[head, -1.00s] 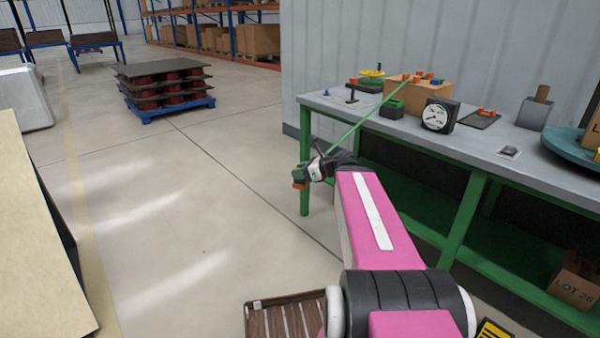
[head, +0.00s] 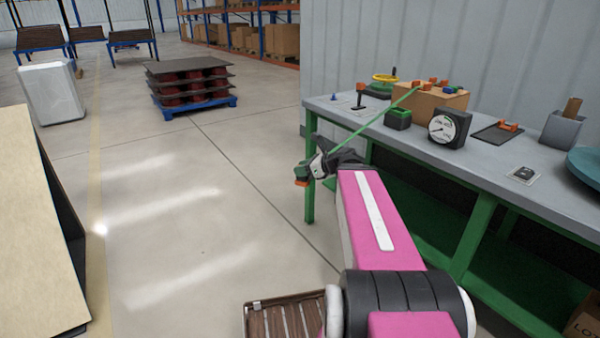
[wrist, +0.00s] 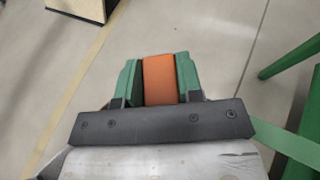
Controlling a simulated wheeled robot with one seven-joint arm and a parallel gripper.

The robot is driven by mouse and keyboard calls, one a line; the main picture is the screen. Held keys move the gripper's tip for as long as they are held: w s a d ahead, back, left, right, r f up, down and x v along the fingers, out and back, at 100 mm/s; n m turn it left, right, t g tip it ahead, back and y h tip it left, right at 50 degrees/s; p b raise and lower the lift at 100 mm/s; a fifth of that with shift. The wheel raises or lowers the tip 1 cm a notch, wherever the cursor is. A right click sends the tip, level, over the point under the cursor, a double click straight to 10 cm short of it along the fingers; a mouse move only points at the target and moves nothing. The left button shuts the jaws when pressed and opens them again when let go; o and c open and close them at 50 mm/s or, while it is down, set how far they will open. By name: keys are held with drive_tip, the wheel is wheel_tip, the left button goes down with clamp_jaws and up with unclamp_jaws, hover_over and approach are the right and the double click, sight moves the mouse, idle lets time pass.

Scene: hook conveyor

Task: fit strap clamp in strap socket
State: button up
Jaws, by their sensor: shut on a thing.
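My gripper (head: 303,172) is shut on the orange strap clamp (head: 301,183), out over the floor beyond the bench's left end. In the wrist view the orange clamp (wrist: 160,80) sits between the two green fingers (wrist: 158,82). A green strap (head: 370,125) runs taut from near my gripper up to the brown box (head: 432,103) on the bench. Part of the strap (wrist: 288,143) also shows in the wrist view. Several small orange pieces sit on the box. A dark green open-topped block (head: 398,119) stands before the box; I cannot tell whether it is the strap socket.
The grey bench (head: 480,160) on green legs fills the right side. It carries a dial gauge (head: 449,128), a dark plate with an orange piece (head: 497,132) and a grey holder (head: 562,130). A pale panel (head: 35,230) stands left.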

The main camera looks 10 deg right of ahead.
drive_tip(key=w+d+r+m+t+h, duration=0.1)
drive_tip(key=w+d+r, duration=0.45)
drive_tip(key=d, duration=0.45)
drive_tip(key=w+d+r+m+t+h, duration=0.15)
drive_tip(key=w+d+r, duration=0.25)
drive_tip(key=d+r, duration=0.45)
drive_tip(key=w+d+r+m+t+h, duration=0.15)
drive_tip(key=w+d+r, duration=0.3)
drive_tip(key=d, duration=0.75)
drive_tip(key=d+r+m+h, duration=0.2)
drive_tip(key=d+r, duration=0.7)
drive_tip(key=d, duration=0.4)
drive_tip(key=shift+t, duration=0.3)
drive_tip(key=shift+s+a+f, duration=0.1)
drive_tip(key=shift+s+f, duration=0.05)
drive_tip(key=shift+f, duration=0.95)
drive_tip(key=shift+s+a+f, duration=0.1)
drive_tip(key=shift+f, duration=1)
drive_tip(key=shift+f, duration=1.45)
drive_tip(key=o, duration=1.1)
drive_tip(key=shift+c, duration=0.2)
drive_tip(key=shift+s+d, duration=0.1)
drive_tip(key=shift+s, duration=0.05)
